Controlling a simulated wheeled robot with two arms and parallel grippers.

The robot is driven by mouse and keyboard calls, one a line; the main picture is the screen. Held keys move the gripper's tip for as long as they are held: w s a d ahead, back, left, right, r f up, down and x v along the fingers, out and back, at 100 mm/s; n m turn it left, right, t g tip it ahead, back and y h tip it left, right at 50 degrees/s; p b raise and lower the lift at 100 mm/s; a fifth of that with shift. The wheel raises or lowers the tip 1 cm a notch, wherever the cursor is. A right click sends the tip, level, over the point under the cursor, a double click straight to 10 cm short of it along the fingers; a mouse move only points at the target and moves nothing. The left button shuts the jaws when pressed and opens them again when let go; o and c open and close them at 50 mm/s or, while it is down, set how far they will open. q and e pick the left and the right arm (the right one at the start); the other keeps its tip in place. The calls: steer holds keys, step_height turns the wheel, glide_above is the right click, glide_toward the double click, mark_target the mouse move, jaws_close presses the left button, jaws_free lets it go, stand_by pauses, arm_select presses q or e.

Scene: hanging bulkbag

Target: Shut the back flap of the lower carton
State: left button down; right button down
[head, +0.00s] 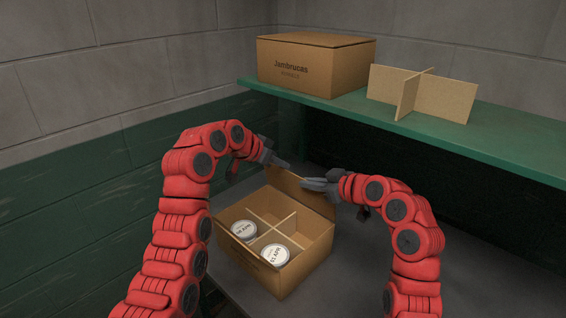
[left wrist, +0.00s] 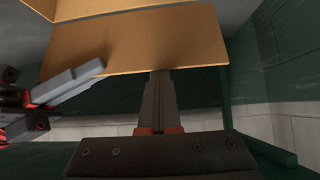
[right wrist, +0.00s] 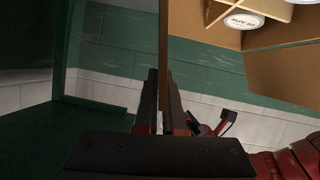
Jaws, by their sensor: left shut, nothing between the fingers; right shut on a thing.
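The lower carton (head: 290,285) is an open brown box with a cardboard divider (head: 265,232) inside. Two white-topped cans (head: 243,229) (head: 275,255) stand in its near compartments. Its back flap (head: 300,192) stands up from the far rim. My right gripper (head: 318,186) is shut on the flap's right edge; the right wrist view shows the flap (right wrist: 163,45) edge-on between the fingers. My left gripper (head: 278,160) is shut and empty at the flap's upper left. In the left wrist view its fingertips meet the flap's edge (left wrist: 140,50); I cannot tell whether they touch.
A green shelf (head: 510,145) runs behind and above. It bears a closed carton (head: 315,68) marked Jambrucas and a loose cardboard divider (head: 440,95). A block wall (head: 80,80) stands at the left. The grey surface (head: 345,265) right of the lower carton is clear.

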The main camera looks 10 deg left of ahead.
steer(key=shift+w+d+r, duration=0.1)
steer(key=shift+w+d, duration=0.1)
steer(key=shift+d, duration=0.1)
steer(key=c, duration=1.1)
jaws_free()
steer(key=shift+o, duration=0.4)
steer(key=shift+a, duration=0.1)
